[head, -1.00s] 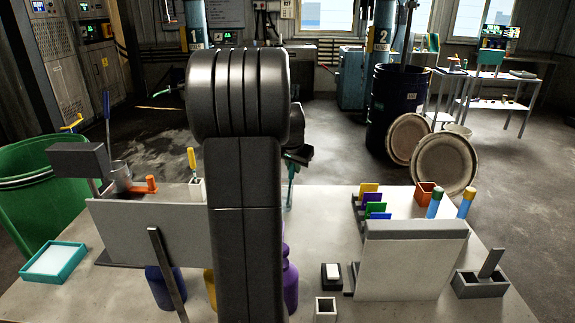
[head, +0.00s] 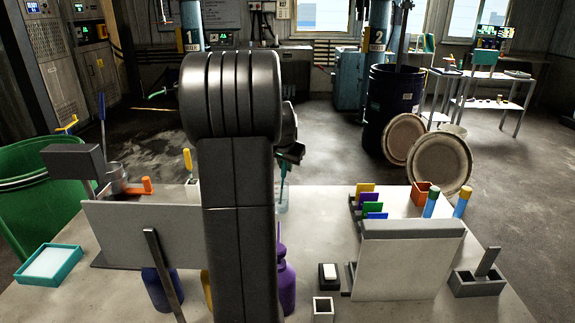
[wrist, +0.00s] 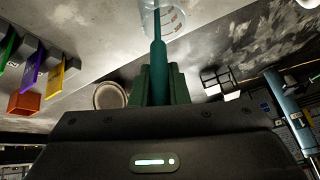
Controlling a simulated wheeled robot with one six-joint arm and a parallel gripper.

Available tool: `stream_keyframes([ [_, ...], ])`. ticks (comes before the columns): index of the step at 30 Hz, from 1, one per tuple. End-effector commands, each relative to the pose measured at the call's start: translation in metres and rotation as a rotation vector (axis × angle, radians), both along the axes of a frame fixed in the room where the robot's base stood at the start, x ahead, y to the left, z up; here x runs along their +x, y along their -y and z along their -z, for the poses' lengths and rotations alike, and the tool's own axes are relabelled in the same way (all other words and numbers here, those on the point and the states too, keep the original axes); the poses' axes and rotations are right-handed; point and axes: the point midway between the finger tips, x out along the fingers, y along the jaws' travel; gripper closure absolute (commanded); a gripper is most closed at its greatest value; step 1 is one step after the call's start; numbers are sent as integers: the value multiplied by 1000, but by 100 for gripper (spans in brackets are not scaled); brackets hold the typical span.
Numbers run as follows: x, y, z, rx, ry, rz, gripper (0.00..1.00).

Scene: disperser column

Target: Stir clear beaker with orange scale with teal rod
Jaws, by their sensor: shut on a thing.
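My gripper (wrist: 160,88) is shut on the teal rod (wrist: 158,58), which points away from the fingers. In the head view the rod (head: 283,178) hangs down below my gripper (head: 288,160), just right of my arm. The clear beaker with orange scale (wrist: 174,20) is at the top of the wrist view, its orange-red marks showing. The rod's far end overlaps the beaker and appears to reach into it. In the head view the beaker (head: 282,208) stands on the table, partly hidden behind my arm.
A grey panel (head: 140,228) stands left on the table (head: 330,215), with a purple bottle (head: 287,285) nearer me. Bare tabletop lies between beaker and rack.

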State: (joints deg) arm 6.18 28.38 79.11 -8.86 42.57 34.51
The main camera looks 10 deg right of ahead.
Motion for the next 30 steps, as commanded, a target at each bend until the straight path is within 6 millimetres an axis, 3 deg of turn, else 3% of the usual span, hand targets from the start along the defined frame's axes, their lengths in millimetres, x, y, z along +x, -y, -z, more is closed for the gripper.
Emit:
stream_keyframes([
  [11,-1,0,-4,0,0,0,100],
  [30,-10,3,-54,0,0,1,100],
])
